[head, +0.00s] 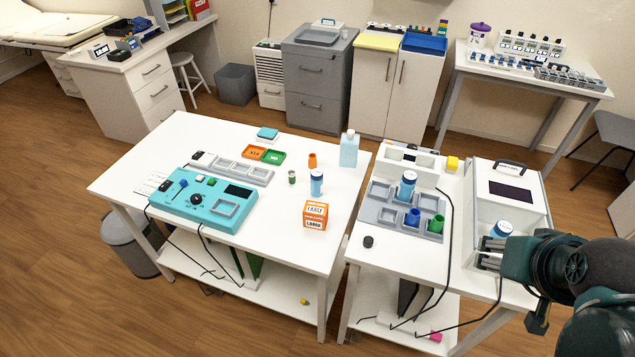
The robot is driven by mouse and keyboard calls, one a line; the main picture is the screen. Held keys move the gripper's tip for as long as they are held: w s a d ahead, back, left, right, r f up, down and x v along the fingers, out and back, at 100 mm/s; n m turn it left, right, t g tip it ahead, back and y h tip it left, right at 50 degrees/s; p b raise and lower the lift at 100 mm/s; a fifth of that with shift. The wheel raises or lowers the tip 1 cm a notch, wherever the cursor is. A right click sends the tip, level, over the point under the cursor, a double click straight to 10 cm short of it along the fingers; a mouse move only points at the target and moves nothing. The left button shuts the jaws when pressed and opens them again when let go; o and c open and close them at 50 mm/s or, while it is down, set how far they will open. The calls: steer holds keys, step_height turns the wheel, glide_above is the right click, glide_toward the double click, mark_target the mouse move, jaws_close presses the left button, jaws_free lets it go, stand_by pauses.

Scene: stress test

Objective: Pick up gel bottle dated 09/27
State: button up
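Several bottles are in the head view; no date can be read, so I cannot tell which is the 09/27 gel bottle. A blue bottle with a white band (316,183) stands upright on the left table. A similar bottle (407,185) stands in the grey rack (376,212) on the right table. A third blue-and-white one (502,229) is at the white box, beside my gripper (490,252) and partly hidden. A pale blue bottle with a white cap (349,150) stands at the left table's back right. My fingers are largely hidden; I cannot tell whether they hold anything.
The left table (290,240) holds a teal device (206,200), an orange box (316,214) and small trays. A white box with a dark panel (510,192) stands behind my gripper. Dark cables hang off both tables. A narrow gap separates the tables.

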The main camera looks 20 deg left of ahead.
steer(key=shift+o, duration=0.5)
steer(key=shift+w+r, duration=0.1)
steer(key=w+a+r+n+g+y+p, duration=0.1)
steer(key=w+a+r+n+g+p, duration=0.25)
steer(key=w+a, duration=0.75)
steer(key=n+g+h+p, duration=0.1)
steer(key=n+g+p, duration=0.4)
steer(key=n, duration=0.8)
glide_toward(317, 172)
steer(key=shift+t, duration=0.65)
steer(key=f, duration=0.4)
steer(key=s+f+p, duration=0.1)
steer(key=f, duration=0.1)
steer(key=shift+d+f, duration=0.25)
steer(key=shift+d, duration=0.15)
steer(key=shift+a+f, duration=0.4)
steer(key=shift+f, duration=1.3)
